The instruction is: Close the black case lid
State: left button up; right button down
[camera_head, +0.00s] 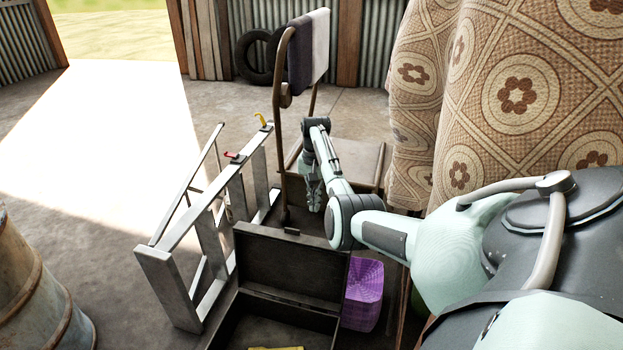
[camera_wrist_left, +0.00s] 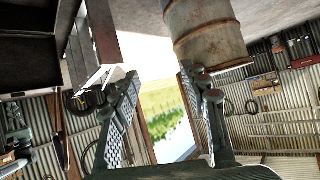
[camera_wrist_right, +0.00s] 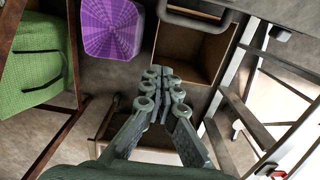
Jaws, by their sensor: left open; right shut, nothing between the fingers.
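Something yellow lies inside the case. My right gripper (camera_head: 313,203) is shut and empty, beyond the lid and above its top edge, apart from it in the picture. In the right wrist view its fingers (camera_wrist_right: 170,78) are together in front of a brownish open box shape that I cannot surely identify. My left gripper (camera_wrist_left: 160,85) is open and empty in its wrist view and outside the head view.
A metal ladder (camera_head: 170,285) leans left of the case. A purple basket (camera_head: 363,292) stands close to its right. A cart (camera_head: 279,120) with an upright handle stands behind. A rusty barrel (camera_head: 35,290) is at left. A patterned curtain (camera_head: 520,95) hangs at right.

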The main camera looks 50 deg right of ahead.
pick_arm(q)
jog(key=w+d+r+t+h+b, duration=0.1)
jog(key=d+r+t+h+b, duration=0.2)
jog(key=r, duration=0.5)
jog(key=w+d+r+t+h+b, duration=0.1)
jog(key=d+r+t+h, duration=0.1)
jog(key=d+r+t, duration=0.4)
pick_arm(e)
notch_tip(320, 180, down, 10)
pick_arm(q)
jog(key=a+f+g+y+p, duration=0.2)
jog(key=a+f+g+y, duration=0.1)
jog(key=f, duration=0.5)
jog(key=shift+w+a+g+p, duration=0.15)
jog(key=shift+a+g+p, duration=0.15)
jog(key=shift+a+g, duration=0.7)
pick_arm(e)
jog(key=a, duration=0.1)
jog(key=s+a+r, duration=0.1)
jog(key=s+a, duration=0.1)
jog(key=shift+a+r, duration=0.35)
jog(key=shift+r, duration=0.05)
pick_arm(q)
jog(key=shift+d, duration=0.2)
